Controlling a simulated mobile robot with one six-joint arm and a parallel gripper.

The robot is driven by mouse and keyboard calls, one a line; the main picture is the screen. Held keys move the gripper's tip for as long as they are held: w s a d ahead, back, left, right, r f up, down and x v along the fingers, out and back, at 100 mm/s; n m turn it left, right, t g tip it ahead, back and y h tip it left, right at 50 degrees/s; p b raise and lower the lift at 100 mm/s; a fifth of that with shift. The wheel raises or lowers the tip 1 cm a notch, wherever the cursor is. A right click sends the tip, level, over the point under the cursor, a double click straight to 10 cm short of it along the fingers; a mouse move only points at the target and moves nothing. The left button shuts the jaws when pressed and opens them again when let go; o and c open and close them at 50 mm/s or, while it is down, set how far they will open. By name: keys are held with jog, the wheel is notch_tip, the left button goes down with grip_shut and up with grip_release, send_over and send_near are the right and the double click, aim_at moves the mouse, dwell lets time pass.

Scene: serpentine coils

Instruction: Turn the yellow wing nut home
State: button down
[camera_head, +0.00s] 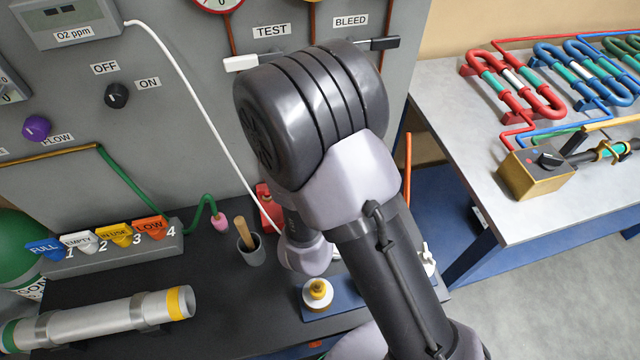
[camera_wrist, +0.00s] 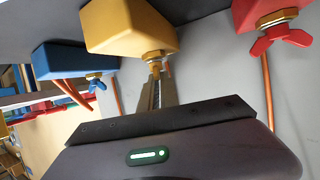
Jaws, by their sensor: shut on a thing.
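In the wrist view a yellow block (camera_wrist: 130,28) has a brass fitting on its lower face. Just below it, the yellow wing nut (camera_wrist: 155,68) shows only as a small piece at the fingertips. My gripper (camera_wrist: 157,80) is shut on it, and the fingers hide most of its wings. I cannot tell how far the nut is turned. In the head view my arm covers the gripper, the yellow block and the nut.
A blue block (camera_wrist: 72,62) with a blue wing nut is left of my gripper, and a red block (camera_wrist: 262,12) with a red wing nut (camera_wrist: 280,39) is right. Orange hoses hang nearby. A cup (camera_head: 250,254) and white-yellow fitting (camera_head: 318,293) stand close to my arm.

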jog(key=shift+w+a+r+m+h+b, duration=0.1)
jog(key=shift+m+h+b, duration=0.15)
jog(key=shift+m+h, duration=0.55)
jog(key=shift+r+m+h+b, duration=0.1)
jog(key=shift+m+h+b, duration=0.15)
jog(key=shift+m+h, duration=0.5)
jog(key=shift+g+h, duration=0.25)
jog(key=shift+g, duration=0.05)
jog(key=c, duration=1.6)
grip_release()
jog(key=p+v, duration=0.5)
jog(key=v, duration=1.2)
